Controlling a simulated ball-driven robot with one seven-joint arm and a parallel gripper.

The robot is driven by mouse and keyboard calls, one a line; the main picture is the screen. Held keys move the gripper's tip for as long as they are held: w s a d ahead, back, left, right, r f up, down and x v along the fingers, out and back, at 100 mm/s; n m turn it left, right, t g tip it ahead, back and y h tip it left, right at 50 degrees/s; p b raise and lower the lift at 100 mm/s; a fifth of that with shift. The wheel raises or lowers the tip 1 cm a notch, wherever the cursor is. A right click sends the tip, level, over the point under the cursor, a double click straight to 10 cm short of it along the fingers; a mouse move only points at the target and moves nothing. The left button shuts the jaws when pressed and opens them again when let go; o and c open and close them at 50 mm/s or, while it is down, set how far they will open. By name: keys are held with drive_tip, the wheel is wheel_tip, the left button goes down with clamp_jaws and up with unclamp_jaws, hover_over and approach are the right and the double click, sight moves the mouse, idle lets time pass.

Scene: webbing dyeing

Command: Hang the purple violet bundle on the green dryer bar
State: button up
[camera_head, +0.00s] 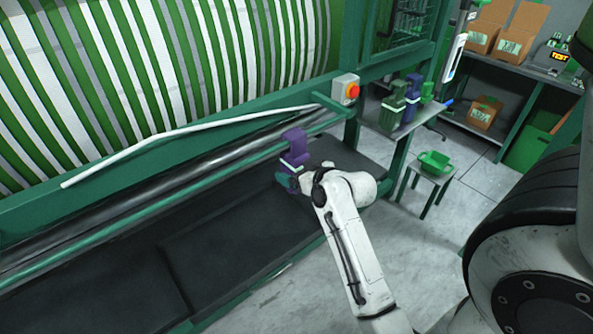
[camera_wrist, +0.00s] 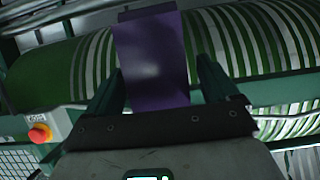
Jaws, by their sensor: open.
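The purple bundle (camera_head: 294,146), with a pale band around it, stands upright at the right part of the green dryer bar (camera_head: 200,183) in the head view. I cannot tell whether the bar bears it. My gripper (camera_head: 288,180) is at the bundle's lower end, partly hidden by my wrist. In the wrist view, the purple bundle (camera_wrist: 152,62) lies between the two spread fingers of my gripper (camera_wrist: 160,85). Gaps show beside it, and the fingers are open.
A red stop button (camera_head: 352,90) sits on the frame near the bundle. Green and violet bundles (camera_head: 395,107) stand on a small side table (camera_head: 408,127). A green basket (camera_head: 435,162) is on a stool to the right. A large striped drum (camera_head: 150,70) fills the back left.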

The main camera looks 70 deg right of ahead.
drive_tip(key=b+v, duration=0.1)
drive_tip(key=v, duration=1)
drive_tip(key=shift+f, duration=0.1)
drive_tip(key=w+a+f+n+g+y, duration=0.2)
drive_tip(key=a+f+y, duration=0.1)
drive_tip(key=a+f, duration=0.4)
drive_tip(key=w+a+f+n+g+y, duration=0.25)
drive_tip(key=a+f, duration=0.25)
drive_tip(key=a, duration=0.3)
drive_tip(key=s+a+f+g, duration=0.2)
drive_tip(key=s+a+g, duration=0.1)
drive_tip(key=a, duration=0.2)
drive_tip(key=s+a+f+n+g+y, duration=0.1)
drive_tip(key=s+a+f+g, duration=0.2)
drive_tip(key=a, duration=0.3)
drive_tip(key=shift+s+f, duration=0.25)
drive_tip(key=shift+s, duration=0.45)
drive_tip(key=shift+a+n+y, duration=0.15)
drive_tip(key=shift+n+y, duration=0.1)
drive_tip(key=shift+c, duration=0.3)
